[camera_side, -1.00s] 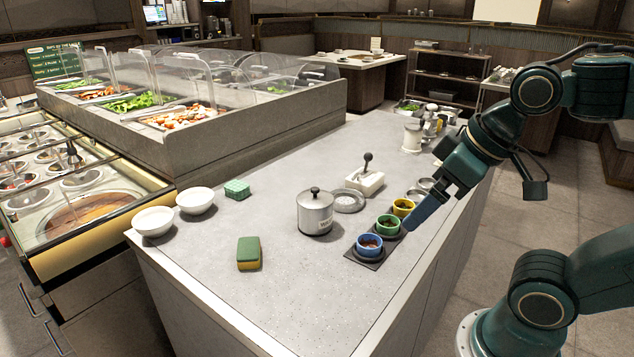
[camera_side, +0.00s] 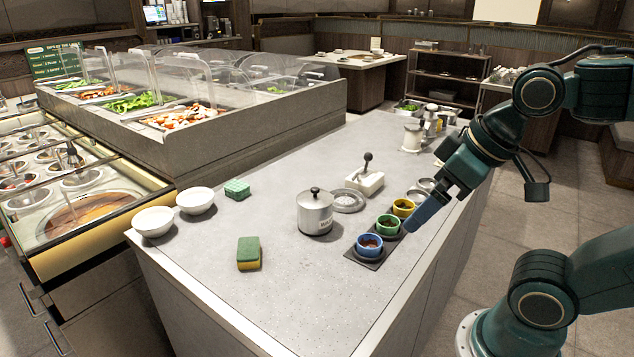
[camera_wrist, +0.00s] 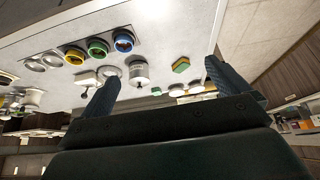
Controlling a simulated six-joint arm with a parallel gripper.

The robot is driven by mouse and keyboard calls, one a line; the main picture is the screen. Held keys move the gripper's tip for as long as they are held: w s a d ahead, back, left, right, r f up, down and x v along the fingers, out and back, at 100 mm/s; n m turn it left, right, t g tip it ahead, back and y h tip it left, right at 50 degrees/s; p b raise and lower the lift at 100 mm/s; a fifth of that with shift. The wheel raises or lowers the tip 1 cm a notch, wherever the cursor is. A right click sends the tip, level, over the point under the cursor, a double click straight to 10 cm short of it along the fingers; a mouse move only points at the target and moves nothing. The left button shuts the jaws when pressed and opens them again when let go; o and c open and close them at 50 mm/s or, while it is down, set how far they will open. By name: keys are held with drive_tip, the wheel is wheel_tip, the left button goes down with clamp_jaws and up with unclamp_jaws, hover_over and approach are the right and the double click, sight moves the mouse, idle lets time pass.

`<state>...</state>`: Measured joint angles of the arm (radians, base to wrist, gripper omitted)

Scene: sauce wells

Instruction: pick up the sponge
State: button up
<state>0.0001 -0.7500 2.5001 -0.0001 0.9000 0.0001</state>
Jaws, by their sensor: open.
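The sponge (camera_side: 249,253), green on top and yellow below, lies on the grey counter near its front left part. It also shows small in the wrist view as a green and yellow block (camera_wrist: 181,65), between the two fingers and nearer the right one. My gripper (camera_side: 421,216) is above the counter's right edge, beside the sauce cups and well to the right of the sponge. In the wrist view my gripper (camera_wrist: 160,85) has its two blue fingers wide apart with nothing between them.
A blue cup (camera_side: 369,247), a green cup (camera_side: 388,226) and a yellow cup (camera_side: 403,207) stand in a row on a dark tray. A lidded metal pot (camera_side: 315,213) stands between the sponge and my gripper. Two white bowls (camera_side: 154,222) (camera_side: 196,201) and a green block (camera_side: 237,189) are behind the sponge.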

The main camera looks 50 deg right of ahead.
drive_tip(key=w+a+n+g+y, duration=0.15)
drive_tip(key=w+n, duration=0.35)
drive_tip(key=w, duration=1.3)
drive_tip(key=w+f+n+y, duration=0.1)
drive_tip(key=w+f+n, duration=0.1)
drive_tip(key=w+f, duration=0.4)
drive_tip(key=w+f+n, duration=0.2)
drive_tip(key=w+f, duration=0.3)
drive_tip(key=w, duration=0.5)
drive_tip(key=shift+f+g+y, duration=0.35)
drive_tip(key=shift+g, duration=0.1)
hover_over(249, 247)
drive_tip(key=s+d, duration=0.2)
drive_tip(key=shift+w+a+f, duration=0.15)
drive_tip(key=shift+f, duration=1.85)
drive_tip(key=shift+w+a+f, duration=0.1)
drive_tip(key=shift+f, duration=1.9)
drive_tip(key=shift+f, duration=0.1)
